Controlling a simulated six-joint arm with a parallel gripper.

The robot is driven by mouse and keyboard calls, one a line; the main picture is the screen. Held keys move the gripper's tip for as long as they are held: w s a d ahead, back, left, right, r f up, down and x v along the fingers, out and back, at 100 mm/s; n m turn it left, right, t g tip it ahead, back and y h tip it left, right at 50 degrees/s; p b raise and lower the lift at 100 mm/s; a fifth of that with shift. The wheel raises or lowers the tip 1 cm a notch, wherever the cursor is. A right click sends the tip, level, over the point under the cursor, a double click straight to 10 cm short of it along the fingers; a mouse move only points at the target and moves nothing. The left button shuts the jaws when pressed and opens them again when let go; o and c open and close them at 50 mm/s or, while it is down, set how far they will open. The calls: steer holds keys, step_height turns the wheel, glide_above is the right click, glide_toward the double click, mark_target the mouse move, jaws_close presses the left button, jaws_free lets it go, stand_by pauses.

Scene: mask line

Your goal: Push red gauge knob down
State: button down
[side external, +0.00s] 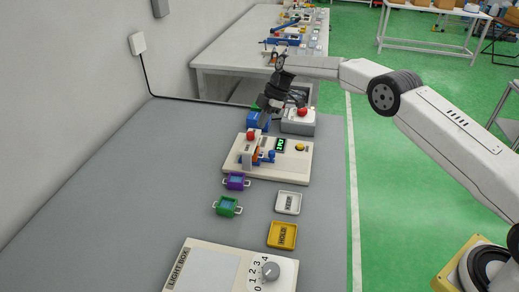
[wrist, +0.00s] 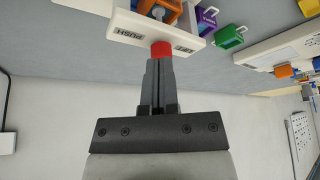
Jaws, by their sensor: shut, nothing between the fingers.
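The red gauge knob (side external: 250,135) sits on a white upright part of the gauge station (side external: 283,172) in the side view. In the wrist view the red knob (wrist: 161,48) shows beside a white block face (wrist: 185,38) marked "PUSH". My gripper (wrist: 160,62) is shut and empty, and its fingertips are right at the knob in the picture. The wrist view does not show whether they touch it. In the side view my gripper (side external: 268,104) is at the far side of the station, and its fingertips are hard to make out.
A grey box with a red button (side external: 302,112) stands behind the station, next to a blue object (side external: 256,119). Purple (side external: 236,182) and green (side external: 227,206) handled pieces lie nearer the camera. White (side external: 288,203) and yellow (side external: 282,236) trays and a light box (side external: 215,270) follow. The left table area is clear.

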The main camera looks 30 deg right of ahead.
steer(key=v, duration=0.7)
steer(key=shift+d+r, duration=0.15)
steer(key=shift+r, duration=0.2)
steer(key=shift+s, duration=0.1)
steer(key=s+d+f+m+t+h, duration=0.1)
steer(key=s+m, duration=0.7)
steer(key=s, duration=1)
steer(key=s+f+m+t+h, duration=0.1)
steer(key=s+m+h, duration=0.3)
steer(key=s, duration=1.4)
steer(key=f+m, duration=0.1)
steer(key=m, duration=0.3)
steer(key=shift+s+d+f+m, duration=0.3)
steer(key=shift+s+d, duration=0.05)
steer(key=shift+s, duration=0.05)
